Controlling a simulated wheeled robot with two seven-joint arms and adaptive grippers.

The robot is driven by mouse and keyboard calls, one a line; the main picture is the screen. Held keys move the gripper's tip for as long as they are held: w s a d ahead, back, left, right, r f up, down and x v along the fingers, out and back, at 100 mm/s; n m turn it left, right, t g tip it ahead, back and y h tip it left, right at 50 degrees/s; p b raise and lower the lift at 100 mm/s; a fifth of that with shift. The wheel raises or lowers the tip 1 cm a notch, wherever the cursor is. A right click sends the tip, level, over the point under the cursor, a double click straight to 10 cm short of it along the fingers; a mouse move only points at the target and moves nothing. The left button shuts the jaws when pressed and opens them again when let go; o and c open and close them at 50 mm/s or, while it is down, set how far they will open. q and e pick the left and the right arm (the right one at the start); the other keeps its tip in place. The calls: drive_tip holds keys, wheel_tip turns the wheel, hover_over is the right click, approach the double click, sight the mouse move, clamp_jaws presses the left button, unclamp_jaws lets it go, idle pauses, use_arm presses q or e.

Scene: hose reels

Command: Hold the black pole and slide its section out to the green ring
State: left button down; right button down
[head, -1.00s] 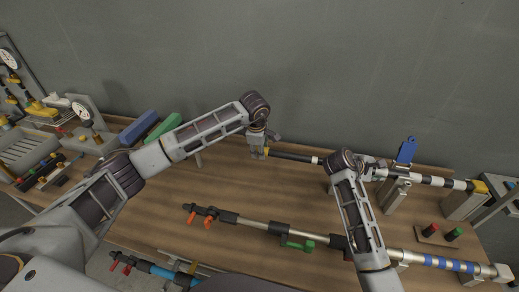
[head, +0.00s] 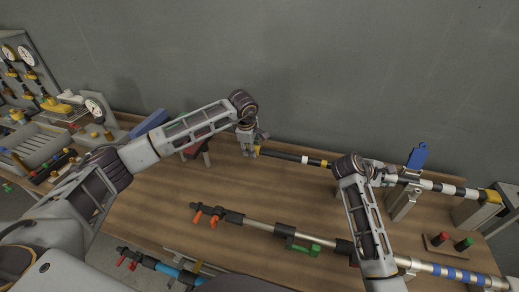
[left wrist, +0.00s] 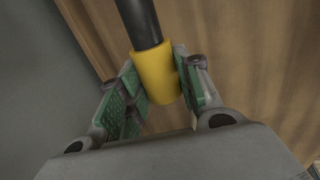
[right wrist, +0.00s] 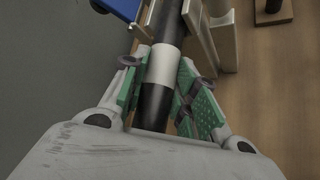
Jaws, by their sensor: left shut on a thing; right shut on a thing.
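The black pole (head: 279,155) runs left to right along the back of the table. My left gripper (head: 250,147) is shut on the yellow end (left wrist: 155,75) of its thinner section. Between the two grippers the section shows black, with a white ring (head: 305,159) and a yellow ring (head: 325,163) near the right arm. My right gripper (right wrist: 157,90) is shut around the thicker, black-and-white banded part (right wrist: 161,62); in the head view its fingers are mostly hidden by my arm. No green ring shows on the bared part.
A blue clamp lever (head: 417,157) rises over a grey stand (head: 404,200) right of my right gripper. A yellow-topped block (head: 488,205) stands under the pole's right end. A silver pole with a green lever (head: 303,246) lies in front. Open table lies between.

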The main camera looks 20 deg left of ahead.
use_arm(q)
drive_tip(key=shift+a, duration=1.1)
drive_tip(key=c, duration=1)
unclamp_jaws()
drive_tip(key=shift+r, duration=0.15)
drive_tip(key=shift+v, duration=5.85)
